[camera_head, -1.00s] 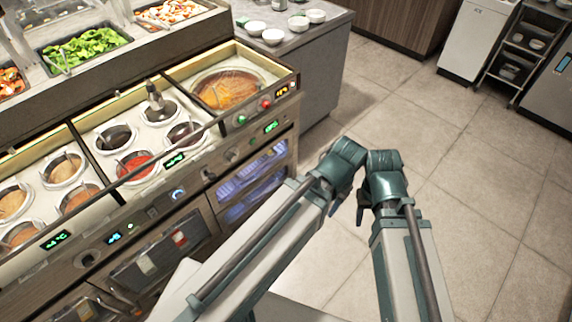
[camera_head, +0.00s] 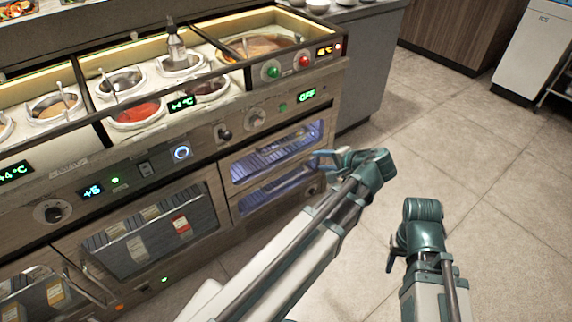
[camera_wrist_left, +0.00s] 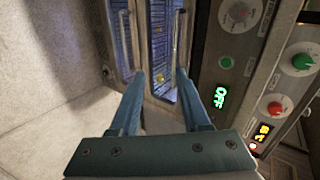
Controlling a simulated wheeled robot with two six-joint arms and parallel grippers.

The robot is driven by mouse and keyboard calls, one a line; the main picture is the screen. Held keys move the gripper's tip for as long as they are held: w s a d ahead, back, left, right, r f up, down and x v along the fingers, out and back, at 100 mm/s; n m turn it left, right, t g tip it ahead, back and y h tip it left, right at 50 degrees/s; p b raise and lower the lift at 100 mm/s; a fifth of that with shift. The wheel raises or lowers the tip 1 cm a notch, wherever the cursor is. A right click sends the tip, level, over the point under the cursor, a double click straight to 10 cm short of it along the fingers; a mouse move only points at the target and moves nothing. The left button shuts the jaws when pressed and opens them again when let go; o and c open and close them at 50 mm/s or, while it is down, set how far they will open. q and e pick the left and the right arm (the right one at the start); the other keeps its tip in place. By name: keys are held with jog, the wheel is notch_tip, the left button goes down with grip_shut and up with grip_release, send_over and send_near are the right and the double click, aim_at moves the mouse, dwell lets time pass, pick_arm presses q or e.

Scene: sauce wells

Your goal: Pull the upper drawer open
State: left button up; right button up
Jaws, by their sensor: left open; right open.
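The upper drawer (camera_head: 270,155) is the glass-fronted, blue-lit upper one of two stacked drawers under the counter's right end. It looks shut. In the left wrist view, which is turned sideways, the upper drawer (camera_wrist_left: 160,45) lies ahead, with a bar handle (camera_wrist_left: 181,40) along its edge nearer the control panel. My left gripper (camera_head: 324,160) is open and empty, just right of the drawer fronts in the head view. In the left wrist view its fingers (camera_wrist_left: 160,76) point at the drawers, apparently short of the handle. My right gripper (camera_head: 394,258) is open over the floor.
The lower drawer (camera_head: 275,192) sits directly below. A control panel with knobs (camera_head: 256,118) runs above the drawers, under the sauce wells. A grey counter (camera_head: 368,65) stands beyond the cabinet. The floor (camera_head: 500,190) to the right is clear.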

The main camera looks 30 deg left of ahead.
aim_at(286, 144)
pick_arm(q)
jog(key=w+a+f+t+y+b, duration=0.1)
jog(key=w+a+f+y+b, duration=0.3)
jog(key=b, duration=0.9)
notch_tip(286, 144, down, 4)
jog(key=shift+w+a+r+m+t+b, duration=0.1)
jog(key=shift+w+a+m+t+b, duration=0.25)
jog(key=shift+w+a, duration=0.75)
jog(key=shift+s+a, duration=0.2)
jog(key=b+x, duration=0.1)
jog(key=x, duration=0.8)
jog(key=b+x, duration=0.1)
jog(key=x, duration=0.3)
jog(key=shift+w+a+r+b, duration=0.2)
jog(key=shift+a+r+b, duration=0.05)
jog(key=shift+a+b, duration=0.1)
jog(key=shift+c, duration=0.4)
grip_shut()
